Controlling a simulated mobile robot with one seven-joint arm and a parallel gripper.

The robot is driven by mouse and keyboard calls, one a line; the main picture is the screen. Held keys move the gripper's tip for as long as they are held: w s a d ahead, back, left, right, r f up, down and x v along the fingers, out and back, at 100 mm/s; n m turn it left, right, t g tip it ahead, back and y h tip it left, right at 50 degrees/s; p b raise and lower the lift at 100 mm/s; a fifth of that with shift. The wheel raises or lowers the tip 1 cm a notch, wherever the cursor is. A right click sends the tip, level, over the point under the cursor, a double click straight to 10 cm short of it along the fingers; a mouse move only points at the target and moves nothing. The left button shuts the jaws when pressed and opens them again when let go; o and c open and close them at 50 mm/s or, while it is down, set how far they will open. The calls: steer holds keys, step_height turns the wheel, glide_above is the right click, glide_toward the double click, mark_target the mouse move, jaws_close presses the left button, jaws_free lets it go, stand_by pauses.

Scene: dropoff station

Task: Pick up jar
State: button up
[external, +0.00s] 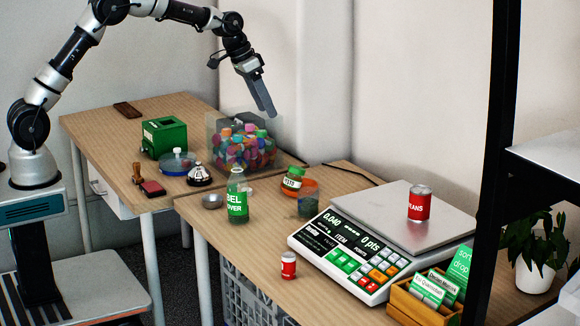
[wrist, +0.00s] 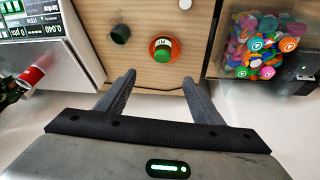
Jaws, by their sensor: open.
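A dark green round thing (wrist: 120,33) beside the jar in the wrist view may be this container. My gripper (external: 268,112) points down, high above the tables near the clear bin. In the wrist view my gripper (wrist: 159,80) is open and empty, with the jar apart from it.
A clear bin of coloured caps (external: 240,147) stands left of the jar. A green-labelled bottle (external: 237,196) stands in front. The wall is close behind.

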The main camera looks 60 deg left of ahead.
steer(key=b, duration=0.1)
glide_above(295, 167)
steer(key=s, duration=0.2)
steer(key=f, duration=1.3)
steer(key=shift+w+a+f, duration=0.1)
steer(key=shift+a+f, duration=0.1)
steer(key=shift+f, duration=0.2)
steer(key=x, duration=0.4)
steer(key=shift+s+a+f+b, duration=0.2)
steer(key=shift+a+f+b, duration=0.05)
steer(key=shift+a+b, duration=0.1)
steer(key=shift+w+d+f, duration=0.1)
steer(key=shift+w+f, duration=0.15)
steer(key=shift+f, duration=0.25)
steer(key=c, duration=1.3)
steer(key=shift+o, duration=0.2)
steer(key=shift+r, duration=0.1)
